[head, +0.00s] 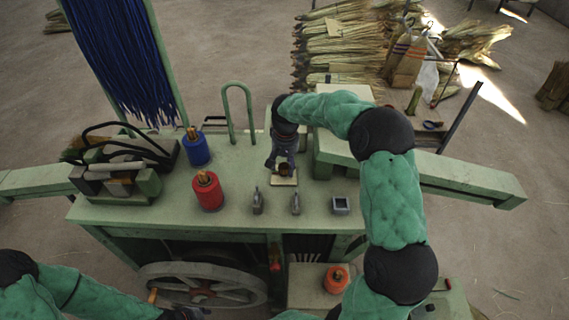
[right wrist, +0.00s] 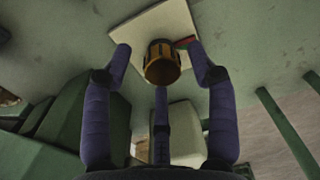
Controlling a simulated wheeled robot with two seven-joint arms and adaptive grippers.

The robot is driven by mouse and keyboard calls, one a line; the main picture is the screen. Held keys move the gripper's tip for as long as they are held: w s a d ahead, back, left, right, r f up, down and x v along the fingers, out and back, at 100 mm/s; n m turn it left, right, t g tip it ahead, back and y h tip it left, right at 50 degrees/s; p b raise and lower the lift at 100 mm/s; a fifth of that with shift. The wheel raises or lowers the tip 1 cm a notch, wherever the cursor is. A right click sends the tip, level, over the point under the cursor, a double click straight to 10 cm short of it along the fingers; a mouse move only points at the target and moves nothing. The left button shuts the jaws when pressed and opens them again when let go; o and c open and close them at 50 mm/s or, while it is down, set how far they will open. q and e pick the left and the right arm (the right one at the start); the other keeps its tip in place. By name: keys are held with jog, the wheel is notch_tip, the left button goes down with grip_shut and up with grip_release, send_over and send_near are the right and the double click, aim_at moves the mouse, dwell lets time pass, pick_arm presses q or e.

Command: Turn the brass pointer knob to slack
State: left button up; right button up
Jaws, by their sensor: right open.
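The brass knob (right wrist: 162,62) stands on a pale square plate (right wrist: 125,37) on the bench top. A small red and green part (right wrist: 186,42) shows beside it in the right wrist view. In the head view the knob (head: 284,170) is partly covered by my right gripper (head: 283,160), which comes down over it from behind. My right gripper (right wrist: 163,62) is open, with its dark purple fingers spread around the knob and apart from it. My left gripper (head: 188,314) is a dark shape at the bottom edge, mostly cut off, and its fingers cannot be made out.
A red spool (head: 208,191) and a blue spool (head: 196,148) stand on the green bench (head: 150,212) left of the knob. A green hoop (head: 239,112) rises behind.

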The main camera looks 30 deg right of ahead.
jog(key=shift+w+f, duration=0.15)
jog(key=shift+f, duration=0.3)
jog(key=shift+r, duration=0.1)
jog(key=c, duration=1.1)
jog(key=shift+n, duration=0.4)
jog(key=shift+c, duration=0.2)
jog(key=n, duration=0.1)
jog(key=n+b, duration=0.1)
jog(key=shift+f+n, duration=0.2)
jog(key=shift+n, duration=0.1)
jog(key=n+b, duration=0.1)
jog(key=n, duration=0.3)
jog(key=shift+n, duration=0.3)
jog(key=n, duration=0.4)
jog(key=shift+n+g, duration=0.3)
jog(key=shift+n, duration=2.2)
